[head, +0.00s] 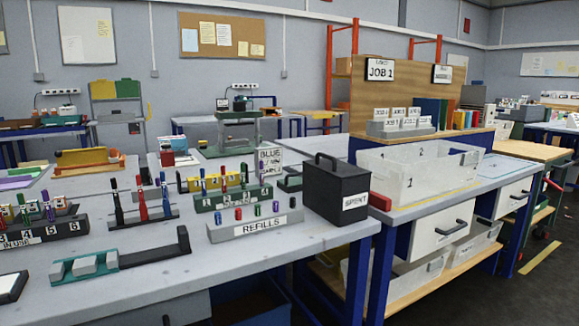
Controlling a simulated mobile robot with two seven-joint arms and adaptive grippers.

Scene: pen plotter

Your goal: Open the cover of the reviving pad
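No label in view reads reviving pad, so I cannot tell for sure which thing it is. A flat dark-edged piece with a pale top (12,286) lies at the table's left front and is cut off by the picture's edge. A low green base with pale grey blocks (84,266) sits to its right, with a black bar with an upright end (155,252) beside it. I cannot tell whether any of these has a cover. Neither of my grippers is in view.
The grey table (260,268) is bare at its right front. A grey REFILLS block (255,226), a green pen rack (236,197) and a black SPENT box (337,190) stand behind. A clear bin (415,185) stands on the right bench.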

